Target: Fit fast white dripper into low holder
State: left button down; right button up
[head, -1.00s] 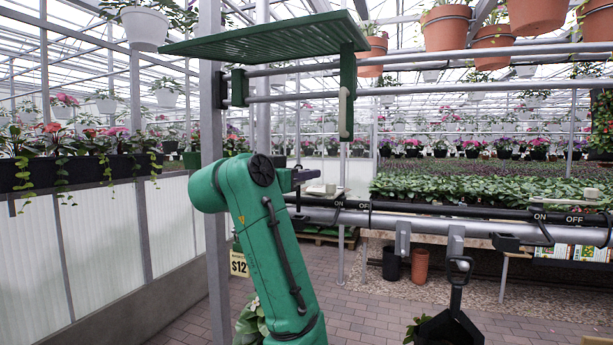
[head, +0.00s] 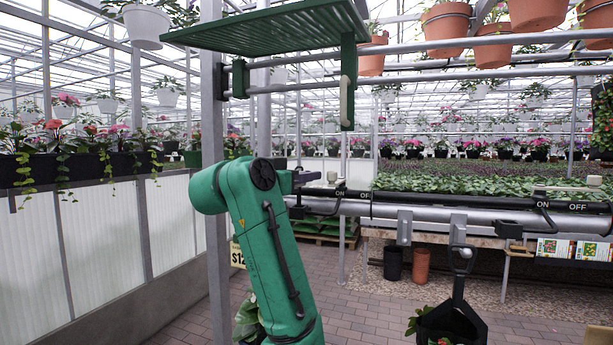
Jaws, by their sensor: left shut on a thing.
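My left gripper (head: 298,179), at the end of my green arm, is shut, partly hidden behind my wrist. A small pale piece (head: 311,176) shows at its fingertips and looks like the white dripper; its shape is mostly hidden. I cannot tell whether it touches anything beyond the gripper. The gripper is at the left end of a black pipe with ON/OFF marks (head: 352,195). A pale block with a flat bar (head: 333,178) is just right of it, and a similar pale block (head: 594,181) is at the far right. I cannot tell which part is the low holder. My right gripper is not in view.
A green slatted shelf (head: 280,30) and its bracket (head: 347,80) hang above the gripper. A grey post (head: 214,140) stands close left. Brick floor in front is largely open.

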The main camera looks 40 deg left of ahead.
aim_at(307, 192)
pick_arm(q)
jog(key=shift+f, duration=0.3)
jog(key=shift+s+f+b, duration=0.1)
jog(key=shift+f+b, duration=1.3)
jog(key=c, duration=0.8)
grip_release()
jog(key=shift+d+r, duration=0.1)
jog(key=shift+d, duration=0.2)
jog(key=shift+s+a, duration=0.1)
jog(key=shift+a, duration=0.05)
